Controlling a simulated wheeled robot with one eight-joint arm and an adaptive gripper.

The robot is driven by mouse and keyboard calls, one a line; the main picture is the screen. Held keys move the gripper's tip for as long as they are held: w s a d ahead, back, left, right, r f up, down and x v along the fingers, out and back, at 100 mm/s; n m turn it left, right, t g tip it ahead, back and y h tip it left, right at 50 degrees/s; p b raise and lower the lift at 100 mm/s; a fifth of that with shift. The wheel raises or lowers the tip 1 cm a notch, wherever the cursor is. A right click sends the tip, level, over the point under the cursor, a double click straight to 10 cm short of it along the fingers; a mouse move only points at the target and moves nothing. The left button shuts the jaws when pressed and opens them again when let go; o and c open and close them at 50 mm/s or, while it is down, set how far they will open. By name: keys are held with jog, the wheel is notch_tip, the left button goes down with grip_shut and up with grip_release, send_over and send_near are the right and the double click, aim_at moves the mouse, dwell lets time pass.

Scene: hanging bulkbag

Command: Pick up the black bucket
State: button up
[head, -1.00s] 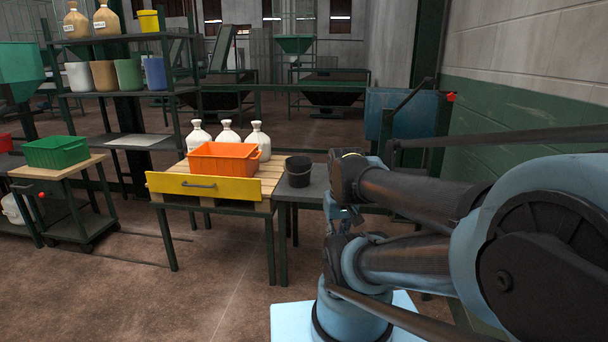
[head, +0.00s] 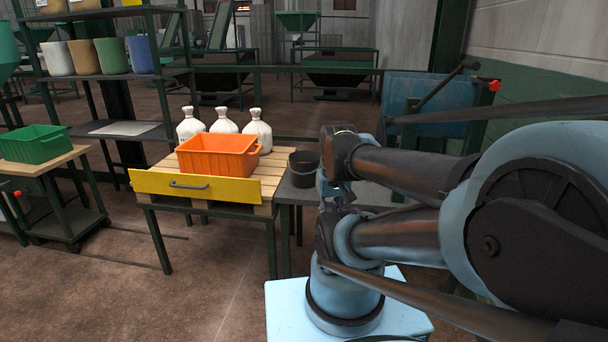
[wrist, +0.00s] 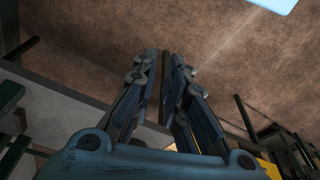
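The black bucket (head: 302,172) stands upright on a grey table in the head view, just right of the orange crate. Its handle lies near the rim, and my arm is close to its right side. In the wrist view the fingers of my gripper (wrist: 164,58) stand apart with a narrow gap and point over the brown floor. I see no object clearly held between them. The bucket is not clearly visible in the wrist view. In the head view my gripper is mostly hidden by my arm.
An orange crate (head: 217,156) and several white jugs (head: 257,132) are on the wooden pallet table with a yellow front (head: 195,187). A green crate (head: 36,145) sits on a cart at left. A blue bin (head: 412,95) is behind my arm. Floor in front is clear.

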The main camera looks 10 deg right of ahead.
notch_tip(320, 180, up, 14)
jog(key=n, duration=1.5)
send_over(303, 164)
jog(key=s, duration=0.1)
jog(key=shift+g, duration=0.4)
jog(key=f, duration=0.7)
jog(key=w+f, duration=0.1)
jog(key=f, duration=0.3)
jog(key=shift+d+f, duration=0.1)
jog(key=shift+d, duration=0.05)
jog(key=shift+w+f, duration=0.15)
jog(key=shift+f, duration=2.6)
grip_shut()
